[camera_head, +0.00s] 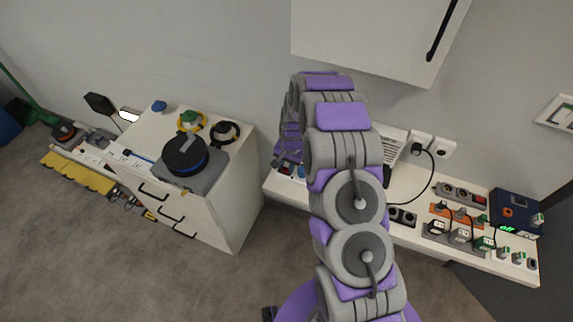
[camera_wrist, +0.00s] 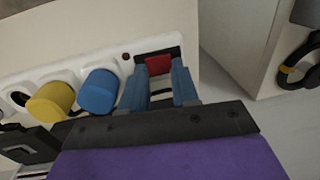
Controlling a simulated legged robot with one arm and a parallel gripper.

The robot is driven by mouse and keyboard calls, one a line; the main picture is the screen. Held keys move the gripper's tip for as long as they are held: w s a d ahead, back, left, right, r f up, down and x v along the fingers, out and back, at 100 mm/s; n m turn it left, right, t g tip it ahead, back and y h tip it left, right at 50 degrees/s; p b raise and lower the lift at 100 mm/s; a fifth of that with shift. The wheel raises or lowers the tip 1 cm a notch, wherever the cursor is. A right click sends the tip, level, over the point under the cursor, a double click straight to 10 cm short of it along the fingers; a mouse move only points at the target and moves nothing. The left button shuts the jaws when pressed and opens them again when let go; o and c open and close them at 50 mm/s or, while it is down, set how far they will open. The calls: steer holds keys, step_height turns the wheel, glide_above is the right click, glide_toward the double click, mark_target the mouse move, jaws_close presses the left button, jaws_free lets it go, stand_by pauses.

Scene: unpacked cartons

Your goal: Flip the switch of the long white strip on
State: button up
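The long white strip (camera_wrist: 62,71) runs across the upper left of the wrist view. A yellow plug (camera_wrist: 50,102) and a blue plug (camera_wrist: 98,92) sit in it. Its red switch (camera_wrist: 158,65) is in a dark recess at the strip's right end, beside a small dark red dot. My gripper (camera_wrist: 158,80) has two blue-grey fingers, apart with nothing between them. The fingertips are at the recess, one on each side of the red switch; whether they touch it I cannot tell. In the head view my arm hides most of the strip and the fingers.
A white drawer cabinet (camera_head: 222,200) with coiled cords stands left of the counter (camera_head: 428,185). Other power strips, plugs and a dark blue box (camera_head: 513,212) crowd the counter's right. A wall cabinet (camera_head: 365,35) hangs above. Floor between cabinet and counter is clear.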

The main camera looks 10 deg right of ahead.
jaws_close()
steer(key=shift+r+p, duration=0.1)
steer(key=shift+p, duration=0.3)
steer(key=shift+h+p, duration=0.3)
steer(key=shift+p, duration=0.05)
steer(key=shift+w+a+g+h+p, duration=0.15)
steer(key=shift+w+g+h+p, duration=0.05)
steer(key=shift+g+h+p, duration=0.25)
steer(key=shift+g+h, duration=0.25)
steer(key=shift+a, duration=0.15)
